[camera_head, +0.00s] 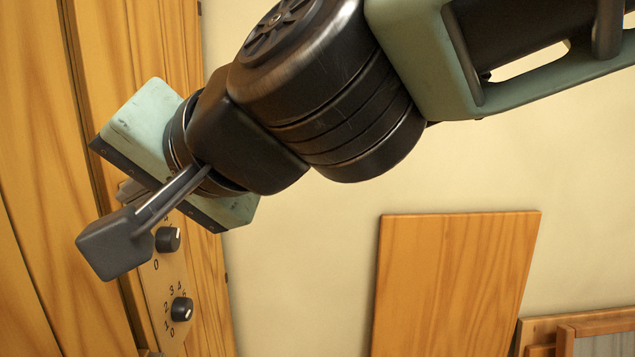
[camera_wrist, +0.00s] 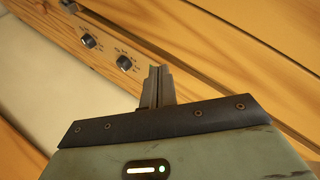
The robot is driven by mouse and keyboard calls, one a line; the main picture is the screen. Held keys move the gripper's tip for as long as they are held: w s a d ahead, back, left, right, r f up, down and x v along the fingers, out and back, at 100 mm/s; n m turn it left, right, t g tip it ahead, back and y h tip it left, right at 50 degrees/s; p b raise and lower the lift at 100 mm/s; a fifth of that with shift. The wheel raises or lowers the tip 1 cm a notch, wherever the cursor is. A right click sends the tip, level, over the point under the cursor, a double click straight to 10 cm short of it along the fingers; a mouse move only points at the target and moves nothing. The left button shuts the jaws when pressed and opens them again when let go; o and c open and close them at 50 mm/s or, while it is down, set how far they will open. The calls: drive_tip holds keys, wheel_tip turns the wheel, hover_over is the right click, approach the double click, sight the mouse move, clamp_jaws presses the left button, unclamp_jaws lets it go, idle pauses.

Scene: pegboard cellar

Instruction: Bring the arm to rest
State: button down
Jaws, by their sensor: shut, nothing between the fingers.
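My gripper (camera_head: 127,192) is at the left of the head view, its pale green body in front of a wooden front, with my dark arm reaching in from the upper right. In the wrist view my gripper (camera_wrist: 157,72) has its two grey fingers together with nothing between them. The fingertips appear near a strip with black knobs, to the right of the nearest knob (camera_wrist: 124,62). I cannot tell whether they touch the wood. In the head view the fingers are mostly hidden by the gripper body and a dark block on a stalk.
In the head view an upper knob (camera_head: 168,239) and a lower knob (camera_head: 181,309) sit on a numbered strip below my gripper. A wooden panel (camera_head: 455,285) stands against the pale wall (camera_head: 310,250). A wooden frame (camera_head: 575,330) is at lower right. Bare wall separates the panel from the knobs.

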drive_tip(key=s+d+f+n+g+h+b, duration=0.1)
drive_tip(key=d+f+n+g+h, duration=0.15)
drive_tip(key=d+f, duration=0.65)
drive_tip(key=s+d+f+n+g+h+b, duration=0.15)
drive_tip(key=d+f+h, duration=0.25)
drive_tip(key=d+f, duration=0.5)
drive_tip(key=s+d+f+n+g+h+b, duration=0.1)
drive_tip(key=s+d+f+h, duration=0.3)
drive_tip(key=d+f, duration=0.7)
drive_tip(key=shift+s+d+n+g, duration=0.6)
drive_tip(key=shift+s+n, duration=0.1)
drive_tip(key=shift+s, duration=0.1)
drive_tip(key=shift+a, duration=0.1)
